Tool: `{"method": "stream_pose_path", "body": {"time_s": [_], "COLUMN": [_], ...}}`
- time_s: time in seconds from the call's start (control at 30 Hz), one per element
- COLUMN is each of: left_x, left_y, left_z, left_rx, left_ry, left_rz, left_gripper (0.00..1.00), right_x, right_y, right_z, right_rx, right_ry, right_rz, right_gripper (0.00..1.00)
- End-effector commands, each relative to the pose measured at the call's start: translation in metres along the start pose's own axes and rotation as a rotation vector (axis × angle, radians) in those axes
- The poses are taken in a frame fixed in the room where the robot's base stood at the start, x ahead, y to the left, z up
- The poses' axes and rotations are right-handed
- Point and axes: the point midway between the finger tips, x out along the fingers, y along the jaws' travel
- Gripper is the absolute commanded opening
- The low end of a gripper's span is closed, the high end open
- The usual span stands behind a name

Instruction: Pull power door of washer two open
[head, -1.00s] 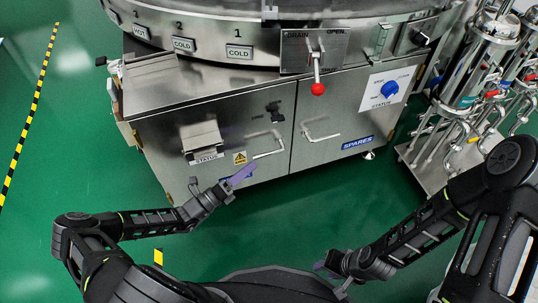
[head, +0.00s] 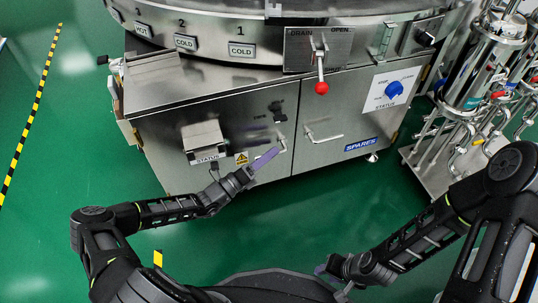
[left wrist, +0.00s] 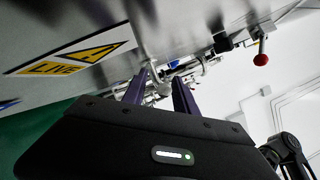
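The washer's left door (head: 225,170), the one with the yellow warning sticker (head: 241,158), looks shut against its frame. The sticker also shows large in the left wrist view (left wrist: 72,60). The upright part of the door's metal handle (head: 282,136) is visible; its lower bar is hidden by my left gripper (head: 266,157). This gripper is at the handle. In the left wrist view its two purple fingers (left wrist: 161,92) are apart, with shiny metal showing between and beyond them. Whether they touch the handle I cannot tell. My right gripper (head: 331,270) hangs low, far from the washer; its fingers are unclear.
The right door (head: 335,115) has its own handle (head: 322,134) and a blue SPARES label (head: 361,145). A red-knobbed drain lever (head: 321,87) hangs above. A piped cart (head: 450,150) stands further right. Green floor in front is clear.

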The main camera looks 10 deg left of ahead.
Motion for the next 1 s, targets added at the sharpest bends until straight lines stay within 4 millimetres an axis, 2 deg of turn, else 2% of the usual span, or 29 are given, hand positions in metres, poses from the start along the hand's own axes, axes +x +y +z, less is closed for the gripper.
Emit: {"method": "stream_pose_path", "body": {"time_s": [0.07,0.4,1.0], "left_x": [-0.0001,-0.0003,-0.0004], "left_y": [0.0000,0.0001,0.0003], "left_z": [0.0000,-0.0001,-0.0002], "left_rx": [0.000,0.000,0.000], "left_ry": [0.000,0.000,0.001], "left_rz": [0.000,0.000,0.000], "left_gripper": [0.27,0.00,0.00], "right_x": [0.0000,0.0000,0.0000], "right_y": [0.0000,0.0000,0.0001], "right_z": [0.0000,0.0000,0.0000], "right_rx": [0.000,0.000,0.000], "right_ry": [0.000,0.000,0.000], "right_rz": [0.000,0.000,0.000], "right_gripper": [0.36,0.36,0.36]}}
